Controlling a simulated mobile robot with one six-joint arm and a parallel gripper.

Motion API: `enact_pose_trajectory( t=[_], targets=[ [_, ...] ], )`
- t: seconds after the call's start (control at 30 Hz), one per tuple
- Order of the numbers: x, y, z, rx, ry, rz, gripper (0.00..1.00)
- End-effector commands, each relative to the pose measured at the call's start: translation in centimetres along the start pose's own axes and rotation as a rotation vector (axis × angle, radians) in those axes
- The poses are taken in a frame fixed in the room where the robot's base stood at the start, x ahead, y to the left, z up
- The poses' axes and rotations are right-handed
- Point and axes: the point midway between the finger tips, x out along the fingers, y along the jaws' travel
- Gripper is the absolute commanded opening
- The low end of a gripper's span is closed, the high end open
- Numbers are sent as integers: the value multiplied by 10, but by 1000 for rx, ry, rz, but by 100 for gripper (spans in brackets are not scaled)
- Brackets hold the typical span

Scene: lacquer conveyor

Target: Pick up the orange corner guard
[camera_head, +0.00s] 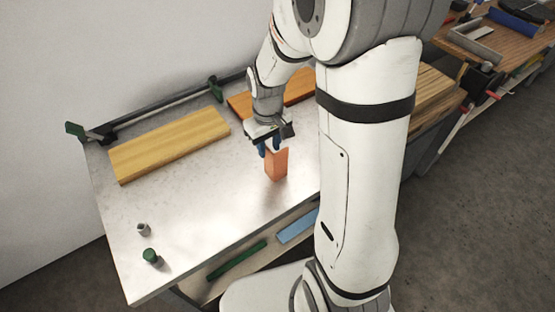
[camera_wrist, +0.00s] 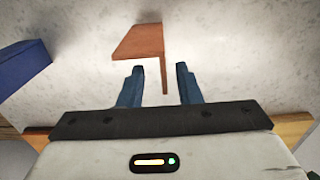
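The orange corner guard (camera_head: 277,165) stands upright on the metal table, near its right front part. In the wrist view the guard (camera_wrist: 138,42) shows as an angled piece, with one thin flange reaching down between the fingers. My gripper (camera_head: 270,148) is just above and behind the guard in the head view, pointing down. Its blue fingers (camera_wrist: 160,70) are apart, with visible gaps on both sides of the flange. I cannot tell how far down the fingers reach along it.
A yellow board (camera_head: 170,143) and an orange-brown board (camera_head: 240,104) lie at the table's back. A small grey cylinder (camera_head: 143,229) and a green-capped one (camera_head: 150,256) stand front left. A blue block (camera_wrist: 22,65) is left in the wrist view. The table's middle is clear.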

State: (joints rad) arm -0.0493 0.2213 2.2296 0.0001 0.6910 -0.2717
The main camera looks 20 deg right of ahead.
Motion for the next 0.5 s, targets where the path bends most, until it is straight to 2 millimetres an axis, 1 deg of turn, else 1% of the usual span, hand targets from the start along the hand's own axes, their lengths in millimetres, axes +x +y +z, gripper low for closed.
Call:
enact_pose_trajectory(
  t=[0.1,0.2,0.3,0.5],
  targets=[
    [18,-3,3,-1,-5,-1,31],
    [29,-3,2,0,-3,-1,31],
    [33,-3,2,0,-1,0,31],
    [34,-3,1,-1,1,0,31]
  ],
)
